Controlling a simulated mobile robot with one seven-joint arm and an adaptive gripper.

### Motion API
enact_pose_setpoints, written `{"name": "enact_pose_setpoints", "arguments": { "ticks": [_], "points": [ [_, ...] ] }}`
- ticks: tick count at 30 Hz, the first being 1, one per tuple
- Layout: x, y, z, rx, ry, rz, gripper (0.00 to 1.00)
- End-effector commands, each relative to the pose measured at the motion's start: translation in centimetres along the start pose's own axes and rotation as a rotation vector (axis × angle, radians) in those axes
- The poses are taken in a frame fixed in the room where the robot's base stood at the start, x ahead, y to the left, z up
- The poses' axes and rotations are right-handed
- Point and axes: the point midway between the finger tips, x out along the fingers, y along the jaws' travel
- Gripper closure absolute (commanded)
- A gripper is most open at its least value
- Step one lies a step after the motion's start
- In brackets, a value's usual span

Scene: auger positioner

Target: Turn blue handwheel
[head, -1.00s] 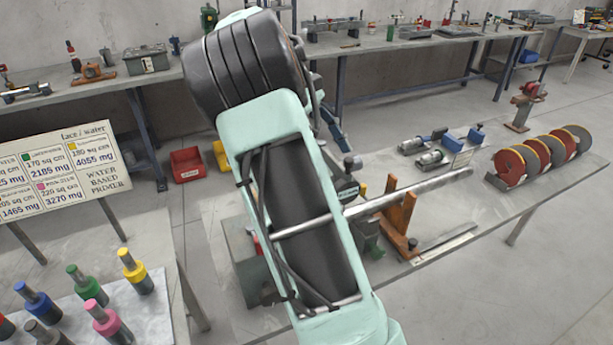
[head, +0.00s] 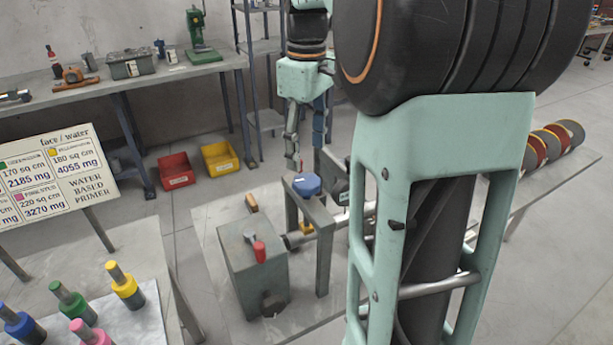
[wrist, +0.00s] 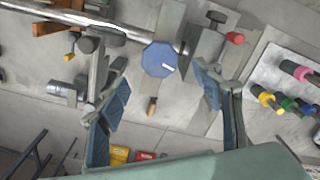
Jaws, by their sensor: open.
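The blue handwheel (head: 306,185) is a faceted knob with a white mark, on top of a grey upright frame on the bench. In the wrist view the handwheel (wrist: 158,60) shows as a blue polygon near the middle. My gripper (head: 306,155) hangs just above the handwheel in the head view, fingers pointing down. In the wrist view my gripper (wrist: 162,80) is open, with one blue-padded finger on each side of the handwheel and a gap to each. The handwheel appears free of the pads. Its exact height relative to the fingertips is unclear.
A grey box with a red-knobbed lever (head: 259,252) stands left of the frame. A metal shaft (wrist: 75,15) runs beside the handwheel. Colored sample cylinders (head: 124,285) stand on the front-left table. Red (head: 175,170) and yellow bins (head: 220,157) sit on the floor behind.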

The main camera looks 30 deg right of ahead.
Motion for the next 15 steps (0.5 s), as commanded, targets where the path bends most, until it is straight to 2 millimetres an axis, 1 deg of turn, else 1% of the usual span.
{"name": "enact_pose_setpoints", "arguments": {
  "ticks": [1, 6, 10, 15],
  "points": [
    [1.2, -0.1, 0.1, 0.0, -0.003, -0.003, 0.4],
    [4.4, -0.1, 0.1, 0.0, -0.003, -0.003, 0.4],
    [6.1, 0.0, 0.1, 0.001, -0.003, -0.002, 0.4],
    [7.1, 0.0, 0.1, 0.001, -0.002, -0.001, 0.4]
  ]
}}
